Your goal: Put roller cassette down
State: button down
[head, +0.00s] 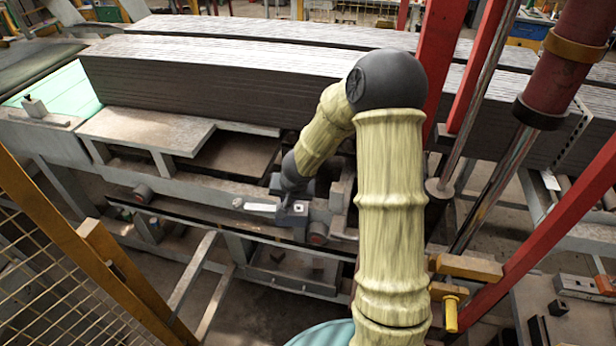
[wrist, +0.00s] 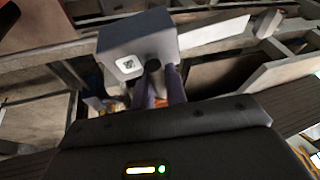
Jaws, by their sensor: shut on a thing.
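The roller cassette shows in the wrist view as a grey block (wrist: 137,35) with a small square code label on its face. My gripper (wrist: 163,70) has its two purplish fingers close together against the block's near side and is shut on it. In the head view the grey block (head: 292,217) hangs at the end of my arm, in front of the long machine bench. My gripper is hard to make out there against the dark wrist. I cannot tell whether the block touches the bench parts below it.
A grey bench frame (head: 190,185) with ledges and open gaps runs under the block. A raised grey plate (head: 150,128) lies to its left. Long dark stacked slabs (head: 210,80) stand behind. Red posts (head: 436,60) rise close right of my arm, and a yellow mesh fence (head: 60,240) stands front left.

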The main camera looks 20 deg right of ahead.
jog(key=shift+n+y, duration=0.4)
jog(key=shift+n, duration=0.4)
jog(key=f+b, duration=0.1)
jog(key=f, duration=0.1)
jog(key=f+b, duration=0.2)
jog(key=f, duration=0.1)
jog(key=a+f+b, duration=0.1)
jog(key=f+b, duration=0.1)
jog(key=f, duration=0.1)
jog(key=shift+s+a, duration=0.1)
jog(key=shift+a, duration=0.1)
